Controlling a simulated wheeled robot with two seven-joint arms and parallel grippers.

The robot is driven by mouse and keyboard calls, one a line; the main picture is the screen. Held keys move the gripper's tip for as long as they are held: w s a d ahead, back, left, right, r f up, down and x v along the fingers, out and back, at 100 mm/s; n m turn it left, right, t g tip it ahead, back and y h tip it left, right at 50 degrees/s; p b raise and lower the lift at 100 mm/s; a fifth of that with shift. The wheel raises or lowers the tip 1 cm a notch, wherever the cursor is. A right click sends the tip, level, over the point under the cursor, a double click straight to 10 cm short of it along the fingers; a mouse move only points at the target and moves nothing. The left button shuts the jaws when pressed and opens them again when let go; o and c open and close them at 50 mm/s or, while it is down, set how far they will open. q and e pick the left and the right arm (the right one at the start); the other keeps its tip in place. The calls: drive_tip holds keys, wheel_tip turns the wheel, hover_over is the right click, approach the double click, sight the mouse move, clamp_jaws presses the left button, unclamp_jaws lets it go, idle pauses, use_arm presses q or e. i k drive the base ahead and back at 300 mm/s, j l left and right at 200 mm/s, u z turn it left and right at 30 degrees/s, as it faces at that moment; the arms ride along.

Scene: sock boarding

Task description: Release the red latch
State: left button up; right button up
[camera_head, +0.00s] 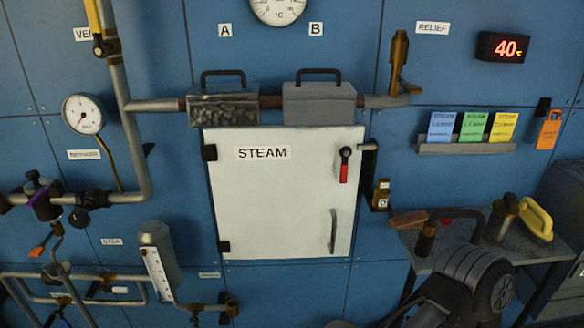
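The red latch (344,172) hangs below a black pivot near the upper right corner of the white door marked STEAM (275,200). It points straight down, flat against the door. A pale curved handle (333,231) sits lower on the same side, and black hinges are on the left edge. The door is shut. A dark grey link of my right arm shows at the lower right, well below and right of the latch. I see no fingers of either gripper.
A small table (408,239) at the right holds a wooden brush, a dark curved tool and a yellow-handled tool (537,218). Pipes and valves (47,205) crowd the left. The space before the door looks clear.

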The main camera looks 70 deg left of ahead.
sight(346, 152)
drive_tip(key=u, duration=2.2)
